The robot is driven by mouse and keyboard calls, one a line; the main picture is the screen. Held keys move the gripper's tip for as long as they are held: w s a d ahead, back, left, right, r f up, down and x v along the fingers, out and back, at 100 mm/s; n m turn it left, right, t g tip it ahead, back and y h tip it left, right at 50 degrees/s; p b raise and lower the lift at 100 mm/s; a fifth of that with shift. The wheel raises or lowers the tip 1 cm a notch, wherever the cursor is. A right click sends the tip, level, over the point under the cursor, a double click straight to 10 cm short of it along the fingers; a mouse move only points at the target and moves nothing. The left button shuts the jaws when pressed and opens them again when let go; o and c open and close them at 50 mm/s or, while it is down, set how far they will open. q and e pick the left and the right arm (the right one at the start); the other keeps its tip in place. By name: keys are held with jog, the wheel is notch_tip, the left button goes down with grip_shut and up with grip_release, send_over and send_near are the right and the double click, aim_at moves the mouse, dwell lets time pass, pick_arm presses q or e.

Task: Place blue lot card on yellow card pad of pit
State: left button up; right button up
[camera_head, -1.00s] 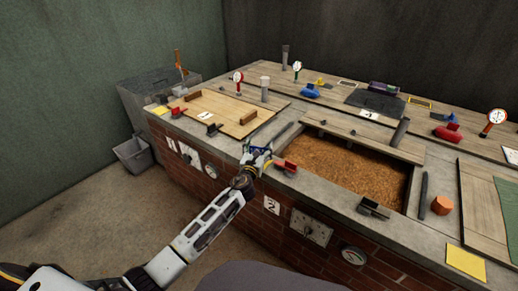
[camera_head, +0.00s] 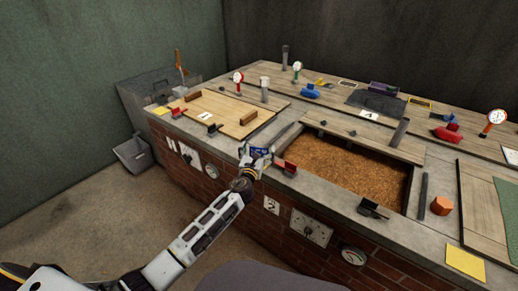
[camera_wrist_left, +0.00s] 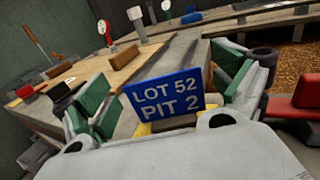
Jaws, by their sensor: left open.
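The blue lot card (camera_wrist_left: 166,98), lettered "LOT 52 PIT 2", stands upright and slightly tilted between the fingers of my left gripper (camera_wrist_left: 165,104). The fingers, with green inner pads, are spread to both sides with gaps beside the card. A bit of the yellow card pad (camera_wrist_left: 142,130) shows at the card's lower edge; the rest is hidden, and I cannot tell exactly how the card rests on it. In the head view my left gripper (camera_head: 256,158) is at the stone ledge's front edge, around the blue card. My right gripper is not in view.
A red block in a dark holder (camera_head: 285,167) sits just right of the gripper, beside the grain pit (camera_head: 345,170). Other yellow pads lie at the far left (camera_head: 160,111) and near right (camera_head: 465,262). An orange block (camera_head: 441,205) stands on the right ledge.

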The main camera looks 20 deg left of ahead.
pick_arm(q)
jog(key=shift+s, duration=0.85)
jog(key=shift+s+p, duration=0.3)
jog(key=shift+s, duration=0.5)
jog(key=s+p, duration=0.1)
jog(key=s, duration=0.6)
jog(key=shift+s+d, duration=0.25)
jog(key=shift+s, duration=0.05)
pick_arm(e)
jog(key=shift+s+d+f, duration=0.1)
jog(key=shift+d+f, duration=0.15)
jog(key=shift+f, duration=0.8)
